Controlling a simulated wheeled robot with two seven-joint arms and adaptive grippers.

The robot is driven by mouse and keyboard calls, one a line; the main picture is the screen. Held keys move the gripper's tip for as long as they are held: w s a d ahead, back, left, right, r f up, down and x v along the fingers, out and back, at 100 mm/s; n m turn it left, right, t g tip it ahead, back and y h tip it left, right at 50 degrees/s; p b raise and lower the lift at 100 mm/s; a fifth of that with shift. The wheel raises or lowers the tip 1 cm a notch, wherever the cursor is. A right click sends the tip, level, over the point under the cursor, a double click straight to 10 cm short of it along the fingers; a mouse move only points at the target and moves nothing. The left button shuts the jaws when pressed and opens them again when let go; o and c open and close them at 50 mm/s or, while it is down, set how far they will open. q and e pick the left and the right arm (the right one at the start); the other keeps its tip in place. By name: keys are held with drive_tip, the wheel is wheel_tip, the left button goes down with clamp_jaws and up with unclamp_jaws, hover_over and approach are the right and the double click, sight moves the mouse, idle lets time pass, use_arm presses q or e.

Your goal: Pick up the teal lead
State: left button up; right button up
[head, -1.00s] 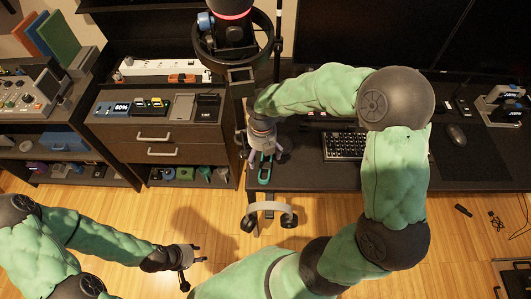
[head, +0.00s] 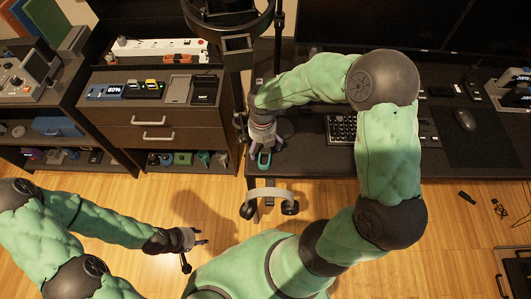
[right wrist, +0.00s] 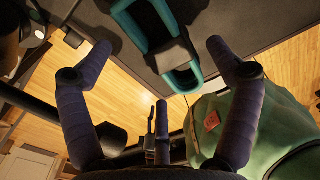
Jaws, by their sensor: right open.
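The teal lead (head: 265,161) lies at the left end of the dark desk, partly hidden by my right gripper in the head view. In the right wrist view the lead (right wrist: 182,80) shows as teal loops around a dark middle, near the desk edge.
A drawer cabinet (head: 153,134) stands to the left. A black pole stand (head: 236,75) rises close beside my right gripper.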

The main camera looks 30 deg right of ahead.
wheel_tip(320, 180, down, 3)
drive_tip(key=shift+r+b, duration=0.1)
drive_tip(key=shift+b, duration=0.45)
drive_tip(key=c, duration=1.3)
drive_tip(key=shift+r, duration=0.1)
